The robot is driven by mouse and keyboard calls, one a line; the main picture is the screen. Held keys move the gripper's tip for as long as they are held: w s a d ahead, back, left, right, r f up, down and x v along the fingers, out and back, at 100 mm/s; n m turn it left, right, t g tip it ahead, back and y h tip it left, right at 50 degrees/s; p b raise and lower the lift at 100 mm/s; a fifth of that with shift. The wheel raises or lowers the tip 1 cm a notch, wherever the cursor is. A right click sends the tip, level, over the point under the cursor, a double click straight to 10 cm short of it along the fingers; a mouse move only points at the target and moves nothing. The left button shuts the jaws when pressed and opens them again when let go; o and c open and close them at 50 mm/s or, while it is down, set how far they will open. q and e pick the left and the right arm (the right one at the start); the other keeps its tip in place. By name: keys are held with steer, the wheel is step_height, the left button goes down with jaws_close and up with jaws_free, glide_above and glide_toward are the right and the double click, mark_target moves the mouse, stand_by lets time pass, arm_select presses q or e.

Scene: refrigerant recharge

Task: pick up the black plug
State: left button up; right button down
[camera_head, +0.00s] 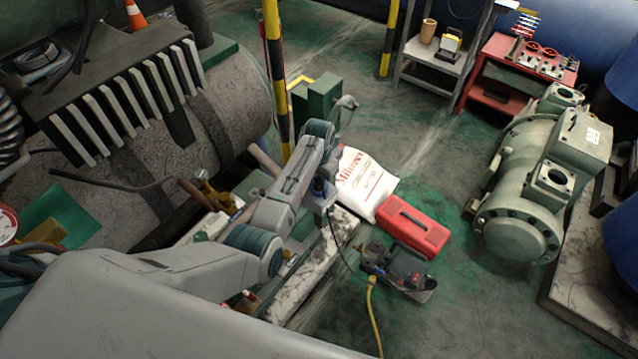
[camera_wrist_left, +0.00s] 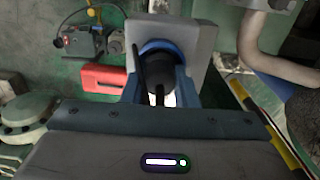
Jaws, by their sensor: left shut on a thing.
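In the left wrist view the black plug (camera_wrist_left: 157,72) sits between the blue fingers of my left gripper (camera_wrist_left: 158,94), which is shut on it. In the head view my left gripper (camera_head: 319,188) is at the end of the arm that comes in from the left, near the middle of the picture. The plug itself is mostly hidden there by the gripper. A thin black cable (camera_head: 337,243) hangs below the gripper toward a dark machine (camera_head: 402,268) on the floor. My right gripper is not in view.
A red toolbox (camera_head: 412,227) and a white sack (camera_head: 364,182) lie on the floor right of the gripper. A large tank (camera_head: 245,95) is at left. A yellow-black post (camera_head: 275,75) stands behind. A green compressor (camera_head: 530,190) is at right. Open floor lies between.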

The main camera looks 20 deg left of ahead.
mark_target(319, 180)
arm_select(q)
steer(key=shift+r, duration=0.6)
steer(key=shift+s+r+b, duration=0.15)
steer(key=shift+r, duration=0.4)
steer(key=shift+s+r+b, duration=0.15)
steer(key=shift+r, duration=0.4)
steer(key=s+d+r, duration=0.1)
steer(key=s+d, duration=0.2)
steer(key=s, duration=1.2)
steer(key=shift+d+r+b, duration=0.15)
steer(key=shift+r+b, duration=0.1)
steer(key=shift+b, duration=0.2)
